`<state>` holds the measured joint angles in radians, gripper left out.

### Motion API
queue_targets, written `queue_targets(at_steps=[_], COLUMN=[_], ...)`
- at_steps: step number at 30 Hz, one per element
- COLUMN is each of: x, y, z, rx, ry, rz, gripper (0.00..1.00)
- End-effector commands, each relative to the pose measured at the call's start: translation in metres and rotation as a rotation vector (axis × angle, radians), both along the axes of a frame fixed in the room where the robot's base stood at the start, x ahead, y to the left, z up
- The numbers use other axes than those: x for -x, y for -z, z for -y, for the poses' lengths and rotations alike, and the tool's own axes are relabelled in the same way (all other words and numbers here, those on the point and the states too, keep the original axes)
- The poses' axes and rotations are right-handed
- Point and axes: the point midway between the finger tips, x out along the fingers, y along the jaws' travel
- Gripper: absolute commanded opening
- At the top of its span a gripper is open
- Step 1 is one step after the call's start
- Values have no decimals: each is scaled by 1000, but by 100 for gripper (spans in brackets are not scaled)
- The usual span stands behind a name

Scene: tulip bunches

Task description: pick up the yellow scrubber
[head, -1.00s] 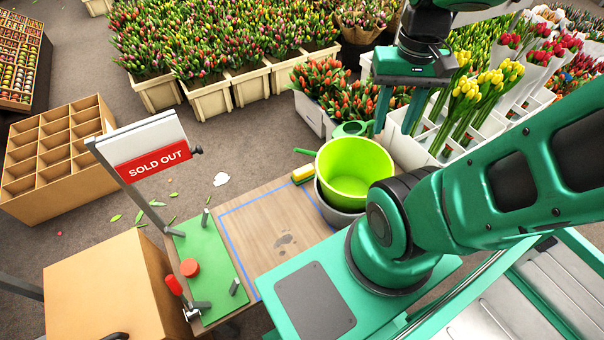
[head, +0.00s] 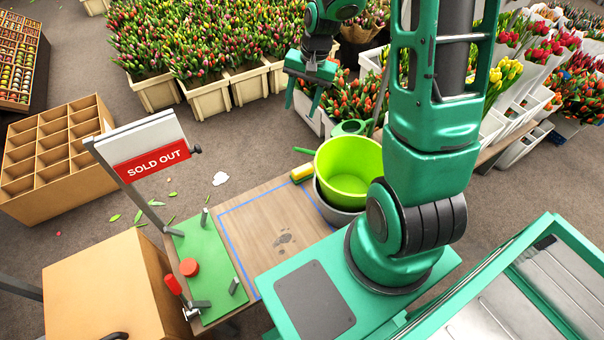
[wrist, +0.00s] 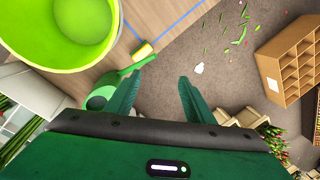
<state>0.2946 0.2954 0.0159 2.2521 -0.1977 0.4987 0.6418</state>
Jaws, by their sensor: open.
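The yellow scrubber (head: 301,173) lies on the wooden table at its far edge, just left of the lime green bucket (head: 350,167). In the wrist view the scrubber (wrist: 143,51) shows above the left finger, beside the bucket (wrist: 65,30). My gripper (head: 301,98) is open and empty. It hangs in the air beyond the table's far edge, above and past the scrubber, not touching it. It also shows in the wrist view (wrist: 160,90), with bare floor between its fingers.
A green watering can (head: 350,127) stands behind the bucket. The bucket sits in a grey one (head: 338,214). A sold out sign (head: 150,160) stands left. Tulip crates (head: 195,100) stand behind.

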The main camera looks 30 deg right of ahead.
Motion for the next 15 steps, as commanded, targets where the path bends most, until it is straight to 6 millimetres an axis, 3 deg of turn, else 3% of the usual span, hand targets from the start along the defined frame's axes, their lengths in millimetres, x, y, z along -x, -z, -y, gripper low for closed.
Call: queue_targets(at_steps=[1,9,15], x=[-4,-15,-12], y=[20,117,179], z=[9,42,58], rx=[-25,-156,-234], ry=[61,389,591], rz=[-32,-173,-261], gripper=[48,48,48])
